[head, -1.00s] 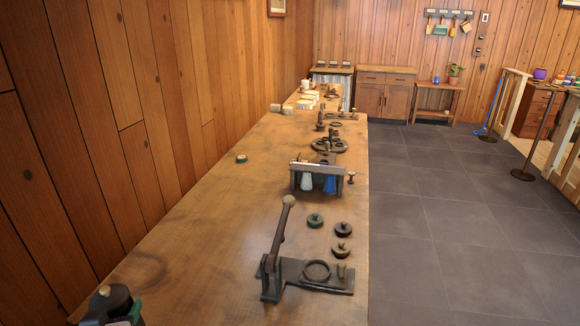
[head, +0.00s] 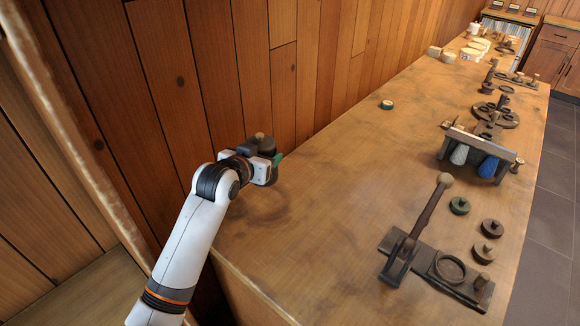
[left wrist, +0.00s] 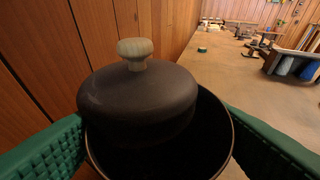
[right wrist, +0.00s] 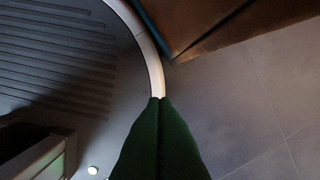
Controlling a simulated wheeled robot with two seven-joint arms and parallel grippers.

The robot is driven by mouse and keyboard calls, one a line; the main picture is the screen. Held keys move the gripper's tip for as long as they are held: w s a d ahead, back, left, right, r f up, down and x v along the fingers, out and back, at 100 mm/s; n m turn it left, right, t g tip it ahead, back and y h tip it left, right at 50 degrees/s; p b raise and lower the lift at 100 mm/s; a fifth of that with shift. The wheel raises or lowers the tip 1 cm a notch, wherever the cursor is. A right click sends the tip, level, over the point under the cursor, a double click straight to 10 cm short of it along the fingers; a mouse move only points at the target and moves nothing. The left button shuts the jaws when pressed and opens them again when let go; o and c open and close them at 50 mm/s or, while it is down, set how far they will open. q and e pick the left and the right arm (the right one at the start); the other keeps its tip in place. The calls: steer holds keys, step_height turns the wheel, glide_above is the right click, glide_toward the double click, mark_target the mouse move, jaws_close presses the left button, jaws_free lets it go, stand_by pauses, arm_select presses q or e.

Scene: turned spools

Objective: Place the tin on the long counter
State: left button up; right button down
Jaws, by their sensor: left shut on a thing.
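The dark tin (head: 262,146) is in my left gripper (head: 268,168), near the wall end of the long counter (head: 330,205). In the left wrist view the tin (left wrist: 215,135) is a round dark vessel between the two green fingers. Its domed dark lid (left wrist: 140,95) has a pale knob and sits off-centre, leaving part of the dark inside showing. The tin's base is hidden, so I cannot tell whether it touches the counter. My right gripper (right wrist: 161,100) is shut and empty, seen only in the right wrist view above the grey floor.
A lever press (head: 415,230) on a dark base stands at the counter's front right. A rack with brushes (head: 480,150) stands farther back. The counter's middle is clear.

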arm_select(q)
step_height(320, 180, down, 5)
steer(key=shift+w+a+r, duration=0.1)
steer(key=shift+f, duration=0.35)
step_height(320, 180, down, 4)
steer(key=shift+r+p, duration=0.2)
steer(key=shift+p, duration=0.1)
arm_select(e)
steer(key=shift+w+r, duration=0.4)
steer(key=shift+w, duration=0.2)
arm_select(q)
steer(key=o, duration=1.1)
steer(key=shift+f, duration=0.1)
arm_select(e)
steer(key=shift+s+a, duration=0.15)
steer(key=shift+s, duration=0.05)
arm_select(q)
steer(key=v, duration=1.2)
arm_select(e)
steer(key=shift+f, duration=0.15)
